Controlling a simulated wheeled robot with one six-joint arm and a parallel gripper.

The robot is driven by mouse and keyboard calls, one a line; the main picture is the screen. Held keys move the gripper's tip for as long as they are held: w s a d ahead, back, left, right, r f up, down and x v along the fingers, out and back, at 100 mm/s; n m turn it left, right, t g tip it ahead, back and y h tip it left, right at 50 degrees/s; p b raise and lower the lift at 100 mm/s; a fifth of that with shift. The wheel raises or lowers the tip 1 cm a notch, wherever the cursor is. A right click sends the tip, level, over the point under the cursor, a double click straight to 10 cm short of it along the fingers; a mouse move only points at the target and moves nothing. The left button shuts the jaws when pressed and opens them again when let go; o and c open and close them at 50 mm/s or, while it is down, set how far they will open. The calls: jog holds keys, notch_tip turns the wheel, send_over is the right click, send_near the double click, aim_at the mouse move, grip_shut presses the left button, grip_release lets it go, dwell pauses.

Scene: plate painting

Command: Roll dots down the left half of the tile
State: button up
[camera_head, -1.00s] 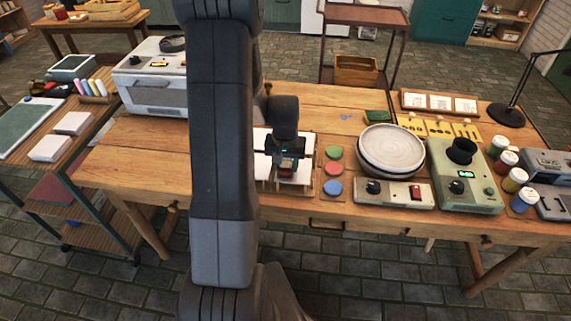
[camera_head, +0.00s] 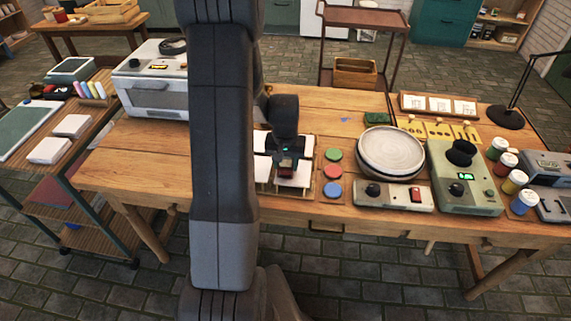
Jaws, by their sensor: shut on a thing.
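The white tile (camera_head: 297,179) lies in a wooden holder (camera_head: 312,190) near the front edge of the bench, just right of my arm. My arm hides its left side. My gripper (camera_head: 285,167) points down over the tile and is shut on a small tool, mostly hidden under the wrist. I cannot tell its shape, whether it touches the tile, or whether dots are on the tile. A green pad (camera_head: 333,155), a red pad (camera_head: 333,171) and a blue pad (camera_head: 332,189) stand in a column right of the tile.
Right of the pads are a round turntable (camera_head: 390,150), a control box (camera_head: 394,196), a grey-green machine (camera_head: 465,178) and paint jars (camera_head: 511,180). A kiln-like box (camera_head: 152,82) stands at the back left. The bench (camera_head: 150,150) left of my arm is bare.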

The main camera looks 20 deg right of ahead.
jog(key=shift+w+d, duration=0.35)
jog(key=shift+w, duration=0.15)
dwell(0.7)
jog(key=shift+w+d, duration=0.1)
jog(key=shift+w, duration=0.15)
jog(key=shift+w+d, duration=0.3)
jog(key=shift+w, duration=0.1)
dwell(0.6)
jog(key=shift+w+d, duration=0.15)
jog(key=shift+w, duration=0.1)
jog(key=shift+w+d+b, duration=0.1)
jog(key=shift+w+b, duration=0.05)
jog(key=shift+b, duration=0.15)
jog(key=shift+w+d, duration=0.1)
jog(key=shift+w, duration=0.1)
jog(key=shift+r, duration=0.1)
notch_tip(320, 180, up, 7)
jog(key=p, duration=0.4)
dwell(0.6)
